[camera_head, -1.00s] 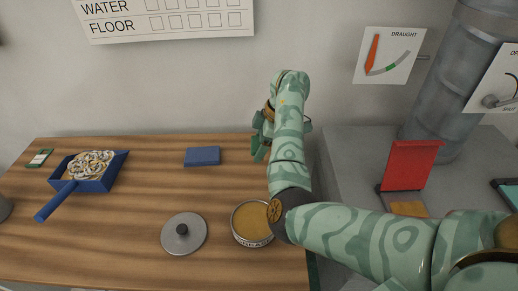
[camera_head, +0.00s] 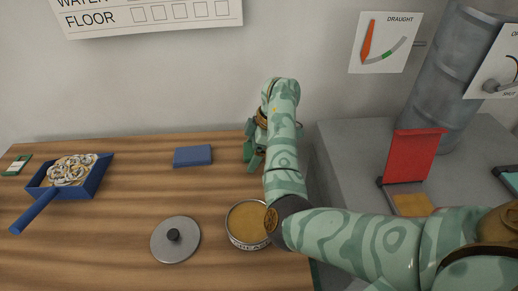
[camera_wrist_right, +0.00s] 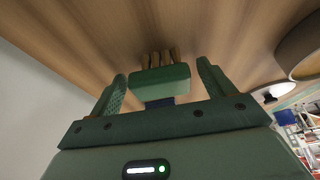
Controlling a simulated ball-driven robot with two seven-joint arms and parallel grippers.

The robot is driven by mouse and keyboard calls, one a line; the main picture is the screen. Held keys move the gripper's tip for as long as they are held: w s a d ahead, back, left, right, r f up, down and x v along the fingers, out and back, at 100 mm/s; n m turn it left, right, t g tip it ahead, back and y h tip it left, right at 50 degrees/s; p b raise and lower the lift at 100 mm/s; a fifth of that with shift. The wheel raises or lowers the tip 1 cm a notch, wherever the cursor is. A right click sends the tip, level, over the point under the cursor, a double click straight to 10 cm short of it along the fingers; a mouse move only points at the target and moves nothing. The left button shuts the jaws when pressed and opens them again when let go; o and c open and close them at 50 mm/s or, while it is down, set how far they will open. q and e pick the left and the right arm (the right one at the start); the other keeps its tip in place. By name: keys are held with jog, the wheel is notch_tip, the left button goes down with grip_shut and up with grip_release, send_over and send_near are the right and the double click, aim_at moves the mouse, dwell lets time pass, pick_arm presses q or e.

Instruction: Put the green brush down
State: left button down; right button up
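The green brush (camera_wrist_right: 160,80) shows in the right wrist view, with a green block, tan bristles and a dark blue part behind the block. The bristles point at the wooden surface; I cannot tell whether they touch it. My right gripper (camera_wrist_right: 162,76) is open, with one finger on each side of the brush and a gap visible on both sides. In the head view my right gripper (camera_head: 253,155) is low at the right end of the wooden table (camera_head: 110,225). My forearm hides most of the brush there. My left gripper is not in view.
A blue block (camera_head: 192,156) lies left of the gripper. An open round tin (camera_head: 247,222) and a grey lid (camera_head: 175,240) are nearer. A blue dustpan (camera_head: 92,180) with shavings is at the left. A red flap (camera_head: 412,155) stands on the grey block at the right.

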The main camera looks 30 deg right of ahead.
jog(key=shift+r, duration=0.1)
jog(key=shift+r+p, duration=0.3)
pick_arm(q)
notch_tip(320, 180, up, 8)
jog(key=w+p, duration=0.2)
jog(key=p, duration=0.5)
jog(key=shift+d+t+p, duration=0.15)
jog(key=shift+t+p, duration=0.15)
pick_arm(e)
jog(key=v, duration=1.2)
jog(key=shift+s+r, duration=0.1)
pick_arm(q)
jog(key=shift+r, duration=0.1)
pick_arm(e)
jog(key=shift+r, duration=0.1)
